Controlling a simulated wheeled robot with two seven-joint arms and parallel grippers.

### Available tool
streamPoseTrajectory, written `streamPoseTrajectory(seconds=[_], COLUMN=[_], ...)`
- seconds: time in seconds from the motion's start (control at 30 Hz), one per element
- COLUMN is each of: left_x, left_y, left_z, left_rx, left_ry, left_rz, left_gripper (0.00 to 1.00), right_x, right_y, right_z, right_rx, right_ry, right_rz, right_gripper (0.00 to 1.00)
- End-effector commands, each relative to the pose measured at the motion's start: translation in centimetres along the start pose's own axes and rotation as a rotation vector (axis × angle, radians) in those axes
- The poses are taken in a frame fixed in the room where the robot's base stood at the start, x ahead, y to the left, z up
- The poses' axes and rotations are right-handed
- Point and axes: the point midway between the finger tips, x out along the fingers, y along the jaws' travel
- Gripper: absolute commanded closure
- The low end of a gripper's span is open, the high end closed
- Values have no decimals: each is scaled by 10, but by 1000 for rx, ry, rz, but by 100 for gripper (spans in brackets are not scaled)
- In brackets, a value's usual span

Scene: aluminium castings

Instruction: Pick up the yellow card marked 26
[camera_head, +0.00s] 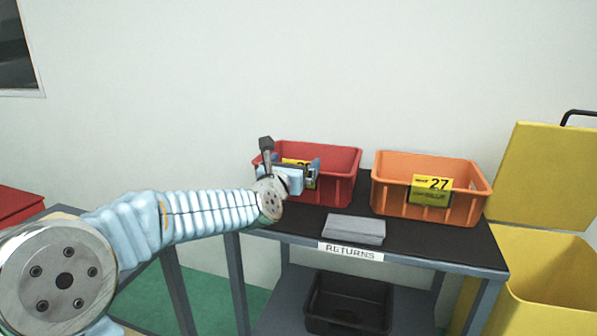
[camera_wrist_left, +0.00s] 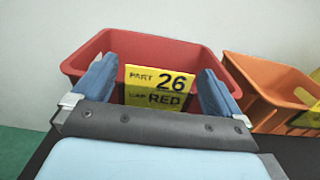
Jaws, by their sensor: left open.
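The yellow card marked 26 (camera_wrist_left: 158,88) reads "PART 26" and "RED" in the left wrist view. It stands at the front wall of the red bin (camera_wrist_left: 75,66). In the head view the card (camera_head: 297,162) is mostly hidden behind my left gripper (camera_head: 290,172), and the red bin (camera_head: 340,162) stands on the table's left part. My left gripper is open. In the left wrist view its two blue fingers (camera_wrist_left: 158,85) are on either side of the card, with gaps showing. I cannot tell how far the fingertips reach past it. My right gripper is not in view.
An orange bin (camera_head: 385,195) with a yellow card marked 27 (camera_head: 431,190) stands to the right. A grey stack (camera_head: 354,229) lies on the dark tabletop behind the "RETURNS" label (camera_head: 350,251). A black bin (camera_head: 348,305) sits below. A yellow lidded container (camera_head: 545,270) stands at far right.

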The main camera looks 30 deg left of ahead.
Motion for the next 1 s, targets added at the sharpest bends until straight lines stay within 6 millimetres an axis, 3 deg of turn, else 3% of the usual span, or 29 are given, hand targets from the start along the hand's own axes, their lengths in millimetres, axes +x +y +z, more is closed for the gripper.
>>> streamPoseTrajectory(seconds=[0.3, 0.57, 0.8, 1.0], left_x=[45, 49, 49, 49], left_y=[-2, -2, -2, -2], left_z=[-4, -4, -4, -4], left_rx=[0, 0, 0, 0], left_ry=[2, 1, 1, 1], left_rz=[-1, 0, 0, 0], left_gripper=[0, 0, 35, 35], right_x=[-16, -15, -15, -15], right_y=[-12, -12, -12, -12], right_z=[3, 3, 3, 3], right_rx=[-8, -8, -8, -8], right_ry=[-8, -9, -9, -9], right_rz=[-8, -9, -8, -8], right_gripper=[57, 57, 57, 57])
